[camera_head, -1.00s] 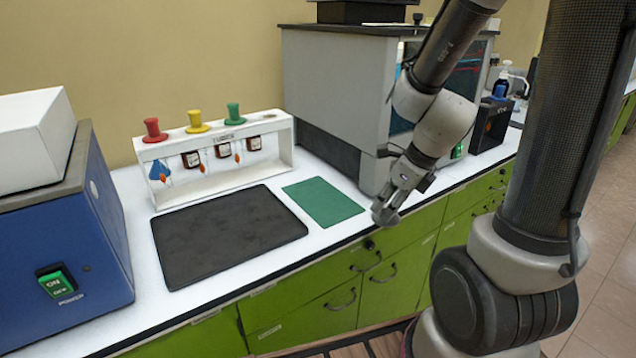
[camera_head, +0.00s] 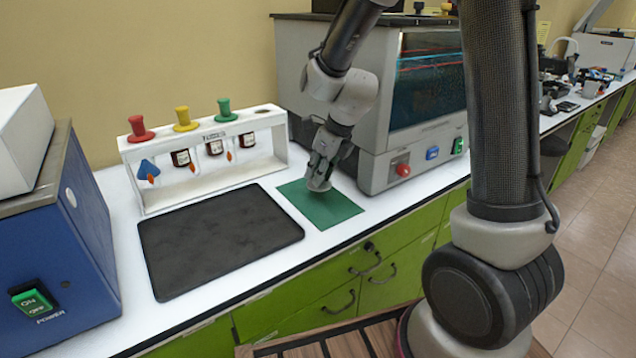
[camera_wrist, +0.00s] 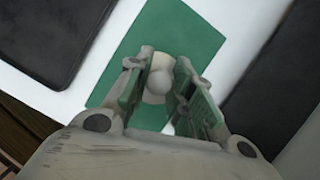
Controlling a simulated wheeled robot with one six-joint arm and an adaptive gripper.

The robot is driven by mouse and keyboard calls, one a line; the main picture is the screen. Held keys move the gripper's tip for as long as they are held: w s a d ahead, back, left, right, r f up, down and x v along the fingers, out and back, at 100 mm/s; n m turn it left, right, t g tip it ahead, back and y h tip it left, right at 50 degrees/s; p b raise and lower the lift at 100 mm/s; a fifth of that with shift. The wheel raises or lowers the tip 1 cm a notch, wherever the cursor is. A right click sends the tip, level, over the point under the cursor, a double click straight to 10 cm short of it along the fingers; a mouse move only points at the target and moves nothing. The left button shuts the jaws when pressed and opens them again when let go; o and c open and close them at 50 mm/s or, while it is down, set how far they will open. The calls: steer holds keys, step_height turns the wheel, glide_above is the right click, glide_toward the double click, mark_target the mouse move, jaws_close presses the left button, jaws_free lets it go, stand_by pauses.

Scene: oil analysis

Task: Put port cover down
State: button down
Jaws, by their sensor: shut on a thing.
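My gripper (camera_head: 323,172) is above the green mat (camera_head: 335,211), pointing down. In the wrist view, my gripper (camera_wrist: 158,88) is shut on a small pale, rounded knob-like piece, the port cover (camera_wrist: 160,62). The green mat (camera_wrist: 196,38) lies below it. In the head view, the cover is mostly hidden by the fingers. I cannot tell whether it touches the mat or hangs just above it.
A black mat (camera_head: 215,245) lies left of the green mat. Behind stands a white rack (camera_head: 205,185) with brown bottles and red, yellow and green knobs. A grey machine (camera_head: 385,150) stands close on the right. A blue device (camera_head: 75,240) is at left.

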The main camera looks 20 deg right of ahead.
steer(key=shift+w+a+f, duration=0.1)
steer(key=shift+w+a, duration=0.05)
steer(key=shift+w, duration=0.05)
steer(key=shift+f, duration=1.65)
steer(key=c, duration=1.2)
jaws_free()
steer(key=shift+f, duration=0.15)
steer(key=shift+c, duration=0.2)
